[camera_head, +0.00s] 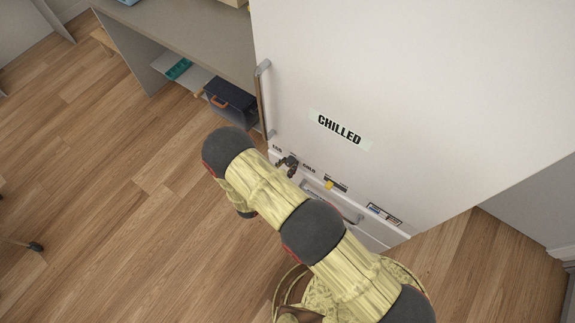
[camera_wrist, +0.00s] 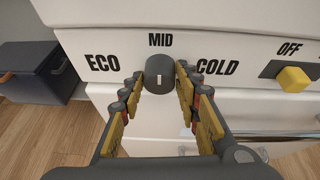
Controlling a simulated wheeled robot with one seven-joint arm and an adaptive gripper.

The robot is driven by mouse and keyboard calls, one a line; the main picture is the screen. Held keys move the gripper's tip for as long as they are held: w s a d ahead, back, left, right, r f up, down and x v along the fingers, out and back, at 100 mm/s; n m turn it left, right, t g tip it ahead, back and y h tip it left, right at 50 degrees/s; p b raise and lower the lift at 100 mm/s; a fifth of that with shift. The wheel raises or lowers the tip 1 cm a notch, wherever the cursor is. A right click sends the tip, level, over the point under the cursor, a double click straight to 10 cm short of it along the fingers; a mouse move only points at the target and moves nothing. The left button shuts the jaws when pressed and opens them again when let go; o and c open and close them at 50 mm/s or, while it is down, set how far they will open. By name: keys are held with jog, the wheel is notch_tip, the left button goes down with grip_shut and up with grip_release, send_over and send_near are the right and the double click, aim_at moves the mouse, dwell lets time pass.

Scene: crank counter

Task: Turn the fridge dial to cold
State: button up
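The fridge dial (camera_wrist: 160,72) is a dark round knob on the white fridge panel, centred just under the word MID in the wrist view. ECO (camera_wrist: 102,62) is printed to its left and COLD (camera_wrist: 217,67) to its right. A short white mark on the knob stands upright. My gripper (camera_wrist: 160,80) is open, with one finger on each side of the dial; the fingertips look close to it but not clearly pressed on it.
A yellow slider switch (camera_wrist: 293,79) marked OFF sits right of COLD. The fridge door (camera_head: 400,90) labelled CHILLED has a vertical handle (camera_head: 263,100). A drawer handle (camera_head: 350,217) lies below the panel. A dark blue box (camera_head: 230,97) sits on the shelf at left.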

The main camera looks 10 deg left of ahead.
jog(key=c, duration=0.6)
jog(key=shift+c, duration=0.3)
jog(key=shift+m+b, duration=0.3)
jog(key=m+y+b, duration=0.1)
jog(key=m+b, duration=0.1)
jog(key=m+t+y+b, duration=0.1)
jog(key=m, duration=0.1)
jog(key=shift+d+f+t+y+b, duration=0.1)
jog(key=shift+f+t+y+b, duration=0.1)
jog(key=shift+t+y+b, duration=0.15)
jog(key=shift+m+t+y+b, duration=0.55)
jog(key=shift+m+b, duration=0.65)
jog(key=shift+m+t+b, duration=0.3)
jog(key=shift+m+b, duration=0.4)
jog(key=shift+m, duration=0.1)
jog(key=shift+r, duration=0.1)
jog(key=o, duration=1.1)
jog(key=shift+d, duration=0.1)
jog(key=shift+s, duration=0.1)
